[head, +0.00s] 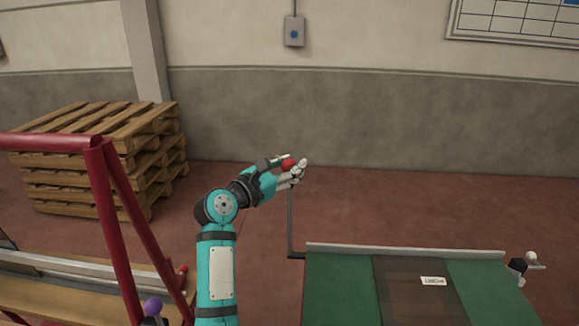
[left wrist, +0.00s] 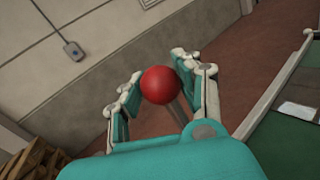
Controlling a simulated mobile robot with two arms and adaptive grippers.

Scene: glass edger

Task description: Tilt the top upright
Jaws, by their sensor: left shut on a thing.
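The top (head: 345,286) is a flat green surface with a dark brown middle panel, at the lower right of the head view; it also shows at the right edge of the left wrist view (left wrist: 285,140). A thin dark lever (head: 290,225) rises from its left side and ends in a red ball knob (head: 288,164). My left gripper (head: 292,168) is shut on this red knob. In the left wrist view the knob (left wrist: 160,85) sits between the two fingers, with the lever running down behind it. My right gripper is not in view.
A red frame (head: 118,210) and a wooden bench (head: 70,300) stand at the left. Stacked pallets (head: 100,160) are by the wall. A white-tipped handle (head: 530,258) is at the top's right. A small white label (head: 433,281) lies on the top. The floor behind is clear.

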